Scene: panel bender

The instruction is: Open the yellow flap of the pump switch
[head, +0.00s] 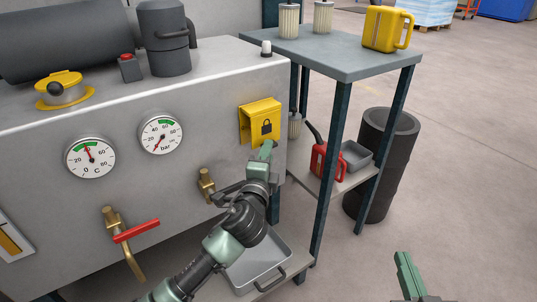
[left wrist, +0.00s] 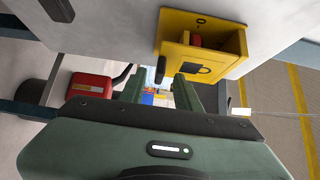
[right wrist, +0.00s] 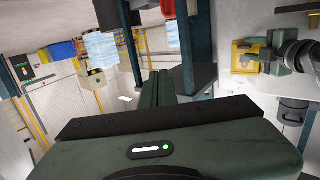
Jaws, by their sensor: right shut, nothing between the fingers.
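The yellow flap (head: 261,122) with a black padlock mark is on the right end of the machine's front panel. It stands out from the panel over its yellow housing. In the left wrist view the flap (left wrist: 205,66) shows close up, with a red switch part (left wrist: 196,41) visible in the housing behind it. My left gripper (head: 265,150) is just below the flap; its fingers (left wrist: 161,82) are apart with nothing between them. Whether they touch the flap I cannot tell. My right gripper (head: 404,262) is shut and empty, low at the right, away from the panel.
Gauges (head: 91,158) and a brass valve with a red handle (head: 136,231) are on the panel. A grey table (head: 340,58) with a yellow can (head: 386,29) stands at the right. A metal tray (head: 262,262) lies below; a dark bin (head: 385,165) stands beside the table.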

